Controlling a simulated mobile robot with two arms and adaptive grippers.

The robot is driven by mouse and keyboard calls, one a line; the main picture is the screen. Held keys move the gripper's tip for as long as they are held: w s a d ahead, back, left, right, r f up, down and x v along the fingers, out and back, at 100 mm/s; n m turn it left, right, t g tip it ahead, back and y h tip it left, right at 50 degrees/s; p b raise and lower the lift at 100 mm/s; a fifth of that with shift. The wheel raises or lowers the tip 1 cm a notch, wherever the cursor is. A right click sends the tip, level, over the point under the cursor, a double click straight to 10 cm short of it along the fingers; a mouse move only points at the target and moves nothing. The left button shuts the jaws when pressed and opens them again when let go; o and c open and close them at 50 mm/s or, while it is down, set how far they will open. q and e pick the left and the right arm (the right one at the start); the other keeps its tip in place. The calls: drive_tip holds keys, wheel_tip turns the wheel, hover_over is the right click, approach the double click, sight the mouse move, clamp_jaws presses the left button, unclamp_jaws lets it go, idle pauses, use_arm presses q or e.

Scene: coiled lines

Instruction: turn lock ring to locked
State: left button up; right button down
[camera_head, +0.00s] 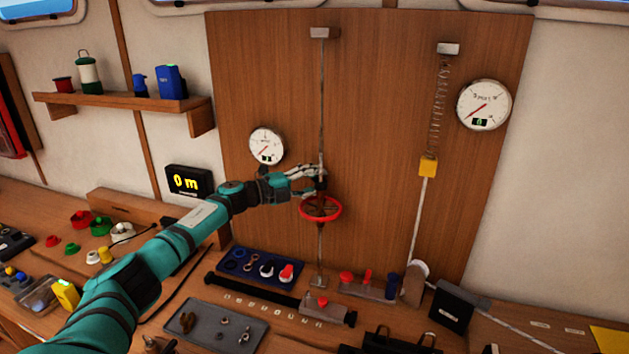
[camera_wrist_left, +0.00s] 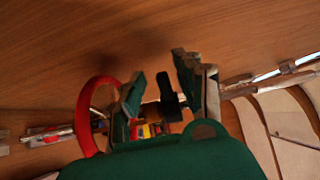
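A red handwheel (camera_head: 320,208) sits on a vertical rod (camera_head: 321,110) in front of the wooden panel; it also shows at the left in the left wrist view (camera_wrist_left: 88,115). Just above the wheel is a small dark collar (camera_head: 321,183), which looks like the lock ring. In the left wrist view a black piece with a tab (camera_wrist_left: 168,100) shows between my fingers. My left gripper (camera_head: 308,180) reaches in from the left, fingers apart on either side of the collar. A gap shows beside one finger; contact is unclear. Ring markings are too small to read. My right gripper is out of view.
A round gauge (camera_head: 267,145) hangs left of the rod. A spring (camera_head: 437,105) with a yellow block (camera_head: 428,166) and another gauge (camera_head: 484,105) are on the right. Below, the bench holds a blue tray (camera_head: 234,265), a grey tray (camera_head: 200,322) and a red-knobbed block (camera_head: 365,284).

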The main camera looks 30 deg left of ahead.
use_arm(q)
drive_tip(key=shift+r, duration=0.1)
drive_tip(key=shift+s+a, duration=0.1)
drive_tip(key=shift+s, duration=0.1)
drive_tip(key=v, duration=1.1)
drive_tip(key=shift+s, duration=0.3)
drive_tip(key=shift+a, duration=0.15)
